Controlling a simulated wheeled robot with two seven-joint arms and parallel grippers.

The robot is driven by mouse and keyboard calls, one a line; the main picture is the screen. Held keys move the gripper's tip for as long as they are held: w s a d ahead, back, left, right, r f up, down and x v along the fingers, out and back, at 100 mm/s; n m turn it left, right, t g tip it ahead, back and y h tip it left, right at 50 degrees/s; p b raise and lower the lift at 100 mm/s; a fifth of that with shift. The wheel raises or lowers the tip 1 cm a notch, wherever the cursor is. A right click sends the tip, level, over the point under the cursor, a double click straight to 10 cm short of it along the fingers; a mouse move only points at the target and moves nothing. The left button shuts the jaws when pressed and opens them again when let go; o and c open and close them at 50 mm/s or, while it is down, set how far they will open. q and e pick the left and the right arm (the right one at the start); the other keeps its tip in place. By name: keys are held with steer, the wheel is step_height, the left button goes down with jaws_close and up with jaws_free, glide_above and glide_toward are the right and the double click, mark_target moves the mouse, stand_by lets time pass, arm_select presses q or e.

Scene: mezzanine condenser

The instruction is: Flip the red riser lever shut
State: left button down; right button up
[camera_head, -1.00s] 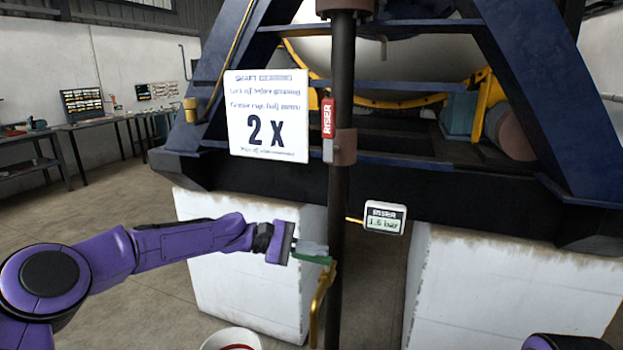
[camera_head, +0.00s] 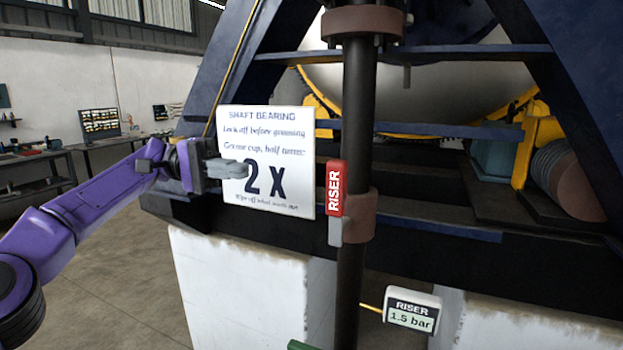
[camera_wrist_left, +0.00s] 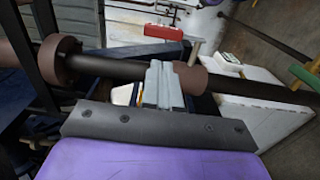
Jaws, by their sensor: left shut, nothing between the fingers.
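The red riser lever (camera_head: 336,190) stands upright along the left side of the dark vertical riser pipe (camera_head: 356,120), with a grey piece below it. The lever also shows as a red bar in the left wrist view (camera_wrist_left: 163,32), beyond the fingertips. My left gripper (camera_head: 232,169) is shut and empty. It is in front of the white sign, left of the lever and apart from it at about the same picture height. Its closed grey fingers (camera_wrist_left: 162,85) show in the wrist view. My right gripper is not in view.
The white shaft bearing sign (camera_head: 268,160) is behind my left gripper. A riser gauge (camera_head: 411,310) reads 1.5 bar. A green handle (camera_head: 299,346) just shows at the bottom edge. Blue frame beams and white concrete blocks (camera_head: 250,285) flank the pipe.

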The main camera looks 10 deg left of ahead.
arm_select(q)
steer(key=s+d, duration=0.1)
steer(key=s, duration=0.1)
steer(key=b, duration=0.2)
glide_toward(328, 184)
steer(key=w+f, duration=0.1)
steer(key=w, duration=0.2)
steer(key=s+d, duration=0.1)
steer(key=d, duration=0.1)
steer(key=s+d, duration=0.1)
steer(key=d, duration=0.1)
steer(key=s+d, duration=0.1)
steer(key=d, duration=0.1)
steer(key=shift+d+r, duration=0.1)
steer(key=shift+r, duration=0.15)
steer(key=shift+d, duration=0.15)
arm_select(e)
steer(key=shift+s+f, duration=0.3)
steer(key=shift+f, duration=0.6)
arm_select(q)
steer(key=shift+d, duration=0.1)
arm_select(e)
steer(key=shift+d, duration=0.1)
